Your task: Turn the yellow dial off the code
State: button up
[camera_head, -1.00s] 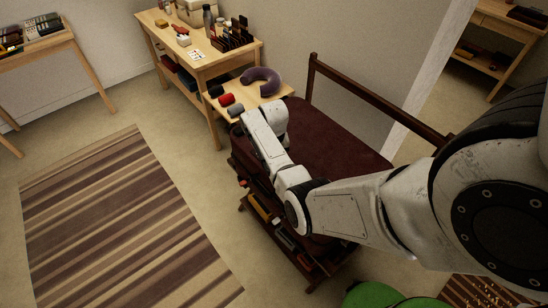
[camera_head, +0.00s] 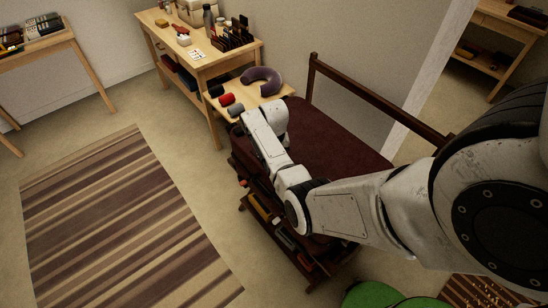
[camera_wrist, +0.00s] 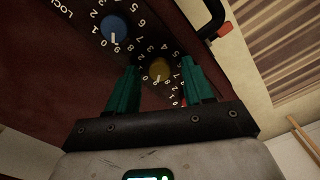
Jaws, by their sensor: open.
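In the wrist view, the yellow dial (camera_wrist: 160,70) sits on the dark red suitcase face, inside a ring of white digits. My gripper (camera_wrist: 160,85) is open, with its two green fingers on either side of the yellow dial. I cannot tell whether the fingers touch it. A blue dial (camera_wrist: 115,29) with its own digit ring sits up and to the left. Part of a red thing shows near the right finger, mostly hidden. In the head view, my arm reaches over the dark red suitcase (camera_head: 325,132), and the dials are hidden there.
A black handle (camera_wrist: 213,20) with a red edge sticks out at the upper right of the wrist view. In the head view, a wooden table (camera_head: 205,62) with several small items stands behind. A purple neck pillow (camera_head: 262,78) lies nearby. A striped rug (camera_head: 120,220) covers open floor at left.

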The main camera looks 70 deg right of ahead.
notch_tip(320, 180, up, 11)
dwell(0.5)
jog(key=shift+f, duration=0.15)
dwell(0.4)
jog(key=s+a+f+n, duration=0.1)
jog(key=s+a+n, duration=0.3)
jog(key=a, duration=0.6)
jog(key=s+a+f+n+b, duration=0.1)
jog(key=s+a+n, duration=0.3)
jog(key=a, duration=0.7)
jog(key=s+a+f+n+t+b, duration=0.1)
jog(key=s+a+n, duration=0.3)
jog(key=a, duration=0.7)
jog(key=shift+f, duration=0.2)
